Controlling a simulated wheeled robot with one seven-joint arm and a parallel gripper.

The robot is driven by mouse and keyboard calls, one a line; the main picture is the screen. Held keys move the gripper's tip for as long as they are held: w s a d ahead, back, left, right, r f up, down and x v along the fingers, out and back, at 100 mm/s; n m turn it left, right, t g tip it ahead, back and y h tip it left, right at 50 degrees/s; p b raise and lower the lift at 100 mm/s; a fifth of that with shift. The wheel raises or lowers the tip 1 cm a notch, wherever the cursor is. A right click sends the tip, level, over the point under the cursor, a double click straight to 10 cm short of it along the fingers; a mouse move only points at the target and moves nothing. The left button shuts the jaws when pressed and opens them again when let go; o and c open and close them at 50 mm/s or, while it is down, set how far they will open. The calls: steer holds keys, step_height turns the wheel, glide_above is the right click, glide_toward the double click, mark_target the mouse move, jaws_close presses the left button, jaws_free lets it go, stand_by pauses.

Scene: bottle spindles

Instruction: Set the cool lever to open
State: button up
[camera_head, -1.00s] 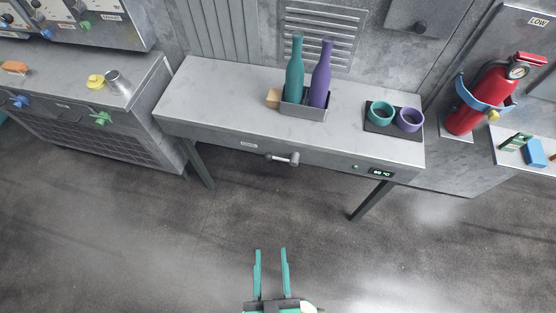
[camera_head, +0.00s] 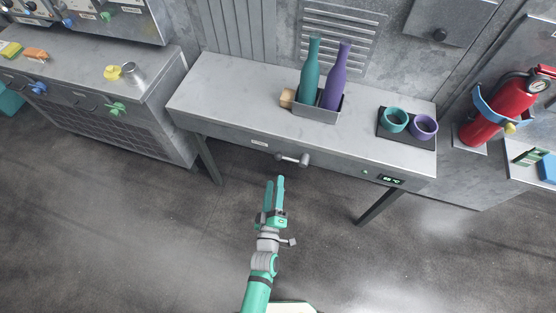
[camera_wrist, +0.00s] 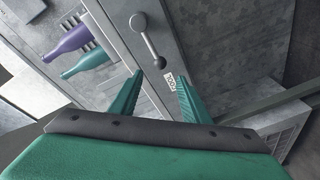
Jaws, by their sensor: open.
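The cool lever (camera_head: 291,159) is a grey handle with a round knob on the front face of the long grey table. It also shows in the wrist view (camera_wrist: 149,42), slanting from a round pivot down to its knob. A small white label reading COOL (camera_wrist: 170,82) sits beside it. My gripper (camera_head: 276,181) is in front of the table, a little below and left of the lever. In the wrist view my gripper (camera_wrist: 160,77) has its green fingers apart with nothing between them; the lever knob lies just beyond the fingertips, apparently untouched.
On the table (camera_head: 220,90) a teal bottle (camera_head: 310,75) and a purple bottle (camera_head: 335,80) stand in a grey holder. Two cups (camera_head: 408,122) sit on a dark mat at right. A temperature display (camera_head: 391,180) is on the front right. The floor in front is clear.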

steer(key=w+d, duration=0.1)
steer(key=w, duration=0.9)
steer(key=shift+w, duration=0.2)
steer(key=shift+d, duration=0.1)
jaws_close()
